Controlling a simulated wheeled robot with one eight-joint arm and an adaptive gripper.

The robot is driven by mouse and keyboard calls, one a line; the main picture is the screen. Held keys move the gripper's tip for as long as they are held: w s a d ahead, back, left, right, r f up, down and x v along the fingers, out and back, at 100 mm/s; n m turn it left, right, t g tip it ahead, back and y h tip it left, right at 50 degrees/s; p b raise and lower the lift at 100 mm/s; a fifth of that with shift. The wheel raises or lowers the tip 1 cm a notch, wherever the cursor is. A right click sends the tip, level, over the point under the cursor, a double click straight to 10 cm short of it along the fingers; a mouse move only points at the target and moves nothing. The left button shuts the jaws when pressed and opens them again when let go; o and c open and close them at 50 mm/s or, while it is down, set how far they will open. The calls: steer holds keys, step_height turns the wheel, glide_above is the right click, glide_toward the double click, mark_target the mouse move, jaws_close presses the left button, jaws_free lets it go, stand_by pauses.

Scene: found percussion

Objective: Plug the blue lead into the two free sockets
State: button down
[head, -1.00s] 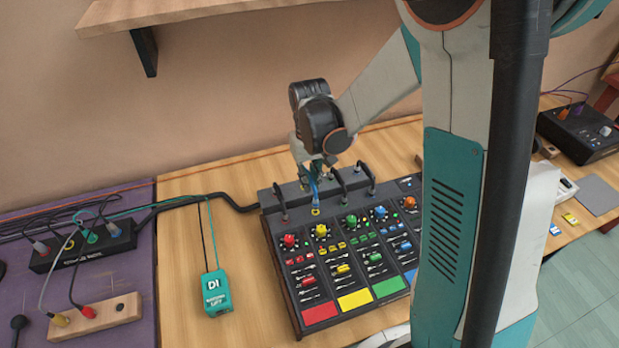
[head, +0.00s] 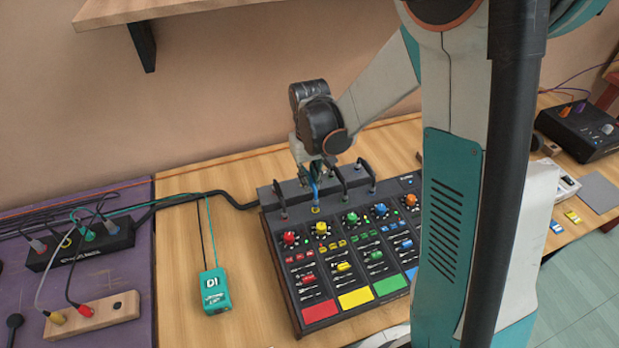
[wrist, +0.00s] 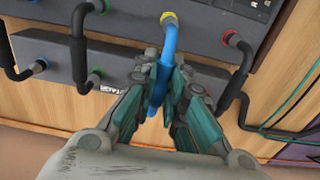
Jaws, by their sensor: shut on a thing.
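The blue lead (wrist: 167,45) is a short bent piece held between the fingertips of my gripper (wrist: 165,82) in the wrist view. Its upper end is at a yellow-ringed socket (wrist: 169,17) on the black mixer; I cannot tell whether it is fully seated. Its other end points down between the fingers, and the spot it faces on the dark rear strip (wrist: 58,44) is hidden. In the head view, my gripper (head: 314,166) is over the mixer's rear edge, with the blue lead (head: 315,186) just above the mixer (head: 285,262).
Black leads bridge mixer and strip on both sides of my gripper, close by; one ends at a red-ringed socket (wrist: 232,38), another at a green-ringed one (wrist: 95,76). A teal DI box (head: 214,290) lies left of the mixer. Bare wood surrounds the box.

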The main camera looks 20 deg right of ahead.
steer(key=shift+f+b, duration=0.6)
steer(key=shift+f, duration=0.2)
steer(key=c, duration=1.6)
jaws_free()
steer(key=shift+o, duration=0.2)
steer(key=shift+r, duration=0.15)
step_height(320, 180, up, 12)
steer(key=shift+f, duration=0.1)
steer(key=s+r+t, duration=0.3)
steer(key=s, duration=0.5)
steer(key=s+r+t, duration=0.3)
steer(key=s+t, duration=0.1)
steer(key=s, duration=0.5)
steer(key=shift+s+r, duration=0.15)
steer(key=shift+s, duration=0.05)
